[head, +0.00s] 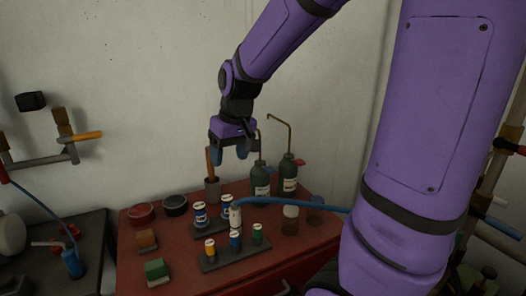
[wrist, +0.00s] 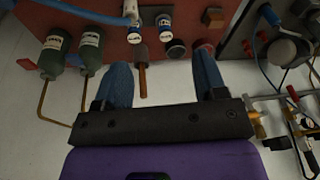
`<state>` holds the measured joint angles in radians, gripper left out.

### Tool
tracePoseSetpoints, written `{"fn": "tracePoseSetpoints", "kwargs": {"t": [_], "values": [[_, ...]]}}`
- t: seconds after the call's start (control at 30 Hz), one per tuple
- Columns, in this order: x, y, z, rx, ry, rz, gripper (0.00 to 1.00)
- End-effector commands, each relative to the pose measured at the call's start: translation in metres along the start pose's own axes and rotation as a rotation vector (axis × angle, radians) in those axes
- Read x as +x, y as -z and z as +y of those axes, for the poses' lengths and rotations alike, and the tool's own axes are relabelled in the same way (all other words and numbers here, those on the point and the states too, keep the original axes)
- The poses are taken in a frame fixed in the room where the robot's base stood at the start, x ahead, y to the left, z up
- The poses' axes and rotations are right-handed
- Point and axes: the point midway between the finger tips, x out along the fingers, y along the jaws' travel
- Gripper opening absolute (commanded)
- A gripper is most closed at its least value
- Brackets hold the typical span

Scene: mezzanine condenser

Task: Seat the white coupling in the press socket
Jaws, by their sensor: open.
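A white coupling (head: 235,217) stands upright on the red cabinet top, at the end of a blue hose (head: 300,204), behind a grey rack of small bottles. In the wrist view a white piece with blue hose, likely the coupling (wrist: 131,10), shows at the top edge. My gripper (head: 229,158) is above the back of the cabinet, near the wall, pointing down. It is open, and its blue fingers (wrist: 163,75) are wide apart with nothing held. I cannot pick out the press socket for certain in either view.
Two dark green bottles with bent spouts (head: 260,180) stand right of my gripper. A wooden handle rises from a grey cup (head: 212,190) just below it. Racks with several small bottles (head: 209,247), a red dish (head: 141,213) and coloured blocks (head: 156,271) crowd the top.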

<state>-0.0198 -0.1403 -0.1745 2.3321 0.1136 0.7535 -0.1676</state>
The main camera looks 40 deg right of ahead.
Motion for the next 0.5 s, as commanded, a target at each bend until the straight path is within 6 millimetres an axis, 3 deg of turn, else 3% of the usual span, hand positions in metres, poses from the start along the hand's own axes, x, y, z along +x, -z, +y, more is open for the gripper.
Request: {"fn": "tracePoseSetpoints", "kwargs": {"t": [0.2,0.5], "values": [[-0.051,-0.045,-0.020,-0.031,0.002,0.085,0.65],[-0.095,-0.114,-0.038,-0.067,-0.029,0.194,0.65]]}}
